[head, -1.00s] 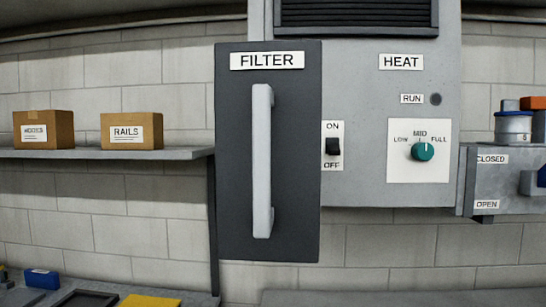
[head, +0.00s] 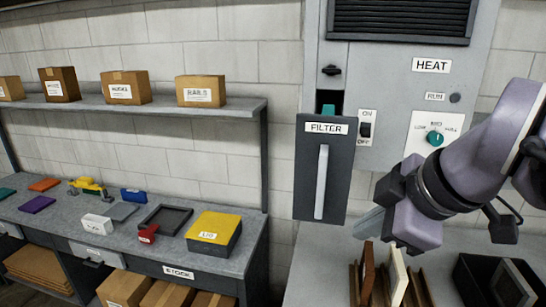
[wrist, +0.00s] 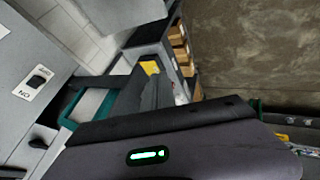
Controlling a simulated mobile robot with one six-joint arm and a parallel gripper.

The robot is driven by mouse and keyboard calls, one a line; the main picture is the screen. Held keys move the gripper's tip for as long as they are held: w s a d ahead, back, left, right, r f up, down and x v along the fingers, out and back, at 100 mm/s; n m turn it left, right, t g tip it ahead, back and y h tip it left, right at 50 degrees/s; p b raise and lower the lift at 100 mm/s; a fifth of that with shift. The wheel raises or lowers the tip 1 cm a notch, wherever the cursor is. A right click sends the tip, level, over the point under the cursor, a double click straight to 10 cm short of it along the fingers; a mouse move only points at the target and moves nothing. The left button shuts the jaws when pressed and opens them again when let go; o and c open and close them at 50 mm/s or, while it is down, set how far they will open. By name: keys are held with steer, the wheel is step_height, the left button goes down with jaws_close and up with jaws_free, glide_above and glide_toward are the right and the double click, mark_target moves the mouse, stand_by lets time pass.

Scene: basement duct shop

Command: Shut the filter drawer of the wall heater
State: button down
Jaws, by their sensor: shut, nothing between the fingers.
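The filter drawer (head: 309,178) is a dark grey panel with a FILTER label and a pale upright handle (head: 321,182). It stands out from the wall heater (head: 395,60), and a teal part (head: 328,103) shows behind its top edge. In the wrist view a teal frame (wrist: 70,124) runs from the heater's side. My gripper (head: 368,224) is shut and empty, just right of the drawer's lower edge in the head view. I cannot tell whether it touches the drawer. Its grey fingers (wrist: 156,92) also show in the wrist view.
An ON/OFF switch (head: 365,130) and a teal dial (head: 434,138) are on the heater front. A shelf (head: 140,115) with cartons and a cluttered workbench (head: 235,228) stand on the left. Upright boards (head: 396,277) and a dark tray (head: 470,275) lie below my arm.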

steer(key=w+f, duration=0.5)
steer(key=w, duration=0.2)
steer(key=shift+w, duration=0.1)
